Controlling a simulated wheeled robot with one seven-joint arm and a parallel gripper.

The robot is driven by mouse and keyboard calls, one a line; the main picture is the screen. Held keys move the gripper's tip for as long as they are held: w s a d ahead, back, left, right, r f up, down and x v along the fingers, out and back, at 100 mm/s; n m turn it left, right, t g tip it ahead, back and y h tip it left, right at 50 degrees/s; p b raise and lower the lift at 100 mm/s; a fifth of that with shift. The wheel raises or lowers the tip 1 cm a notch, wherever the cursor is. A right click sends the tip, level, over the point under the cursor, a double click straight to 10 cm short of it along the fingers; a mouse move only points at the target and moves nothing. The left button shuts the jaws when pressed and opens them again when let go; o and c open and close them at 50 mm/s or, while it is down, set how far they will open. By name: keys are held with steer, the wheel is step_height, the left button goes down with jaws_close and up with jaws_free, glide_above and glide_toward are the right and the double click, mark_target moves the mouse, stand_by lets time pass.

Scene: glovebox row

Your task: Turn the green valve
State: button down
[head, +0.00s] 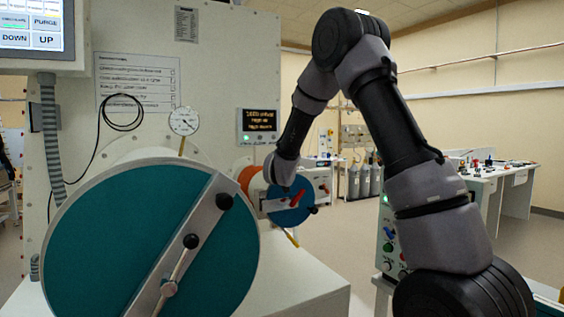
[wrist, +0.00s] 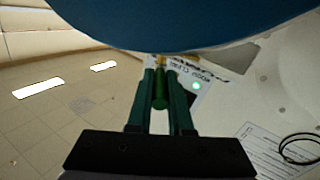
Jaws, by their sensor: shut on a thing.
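The green valve shows in the wrist view as a slim green handle (wrist: 160,98) with a brass-coloured stem at its far end. My gripper (wrist: 161,82) has its two dark green fingers on either side of this handle and is shut on it. The handle lies roughly in line with the fingers. In the head view my arm reaches down to the small blue round door, and my fingers and the green valve cannot be made out there.
The blue door (head: 292,206) with a red handle (head: 298,198) is close to my wrist; its blue edge (wrist: 180,30) fills the top of the wrist view. A large teal door (head: 110,230), a gauge (head: 184,121) and a small display (head: 257,121) are nearby.

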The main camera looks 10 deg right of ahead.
steer(key=m+h, duration=0.1)
steer(key=a+m+h, duration=0.1)
steer(key=h, duration=0.1)
steer(key=a+m+g+h, duration=0.1)
steer(key=shift+w+h, duration=0.25)
steer(key=shift+h, duration=0.15)
steer(key=shift+w+a+m+g+h, duration=0.2)
steer(key=shift+m+g+h, duration=0.25)
steer(key=shift+m+h, duration=0.25)
steer(key=shift+w+a+m+g+h, duration=0.15)
steer(key=shift+m+g+h, duration=0.35)
steer(key=shift+h, duration=0.3)
steer(key=shift+s, duration=0.1)
steer(key=shift+r, duration=0.1)
steer(key=c, duration=0.8)
jaws_free()
steer(key=shift+c, duration=0.2)
step_height(320, 180, up, 10)
